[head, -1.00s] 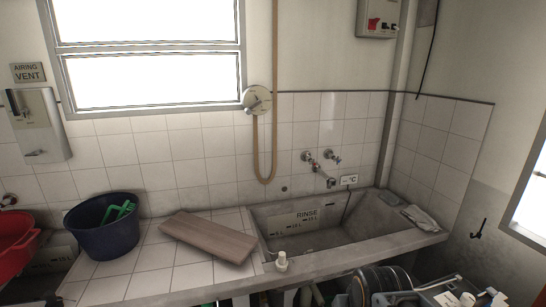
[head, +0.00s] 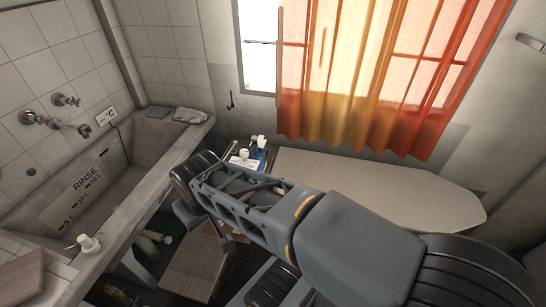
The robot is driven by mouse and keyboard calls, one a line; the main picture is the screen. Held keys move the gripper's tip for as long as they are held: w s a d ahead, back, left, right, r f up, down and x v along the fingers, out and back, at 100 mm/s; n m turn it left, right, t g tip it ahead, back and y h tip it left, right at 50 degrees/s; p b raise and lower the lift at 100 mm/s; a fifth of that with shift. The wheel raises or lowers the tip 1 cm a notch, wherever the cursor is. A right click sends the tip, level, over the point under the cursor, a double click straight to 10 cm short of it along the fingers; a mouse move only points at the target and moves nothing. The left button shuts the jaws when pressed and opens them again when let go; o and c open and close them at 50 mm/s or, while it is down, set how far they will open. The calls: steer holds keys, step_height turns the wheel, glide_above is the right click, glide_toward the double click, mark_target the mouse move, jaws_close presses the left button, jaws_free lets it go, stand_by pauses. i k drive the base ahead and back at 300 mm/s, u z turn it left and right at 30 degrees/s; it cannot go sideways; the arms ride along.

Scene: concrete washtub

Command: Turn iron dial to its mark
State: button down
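No iron dial or mark on one can be made out in the head view. A small white and blue object (head: 252,157) stands at the left end of the ironing board (head: 380,190), partly hidden behind my arm. I cannot tell whether it is the iron. My arm crosses the lower middle of the view, in front of the board's near side. Its folded links overlap, so I cannot pick out the fingertips or see whether they are open or shut.
The concrete tub (head: 110,185) with its rinse sign (head: 85,195) is at left, with taps (head: 55,112) above it. A grey cloth (head: 190,115) lies on its far corner. An orange curtain (head: 385,75) hangs behind the board. A wooden box (head: 195,265) stands low under my arm.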

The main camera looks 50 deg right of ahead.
mark_target(244, 152)
steer(key=z, duration=1.15)
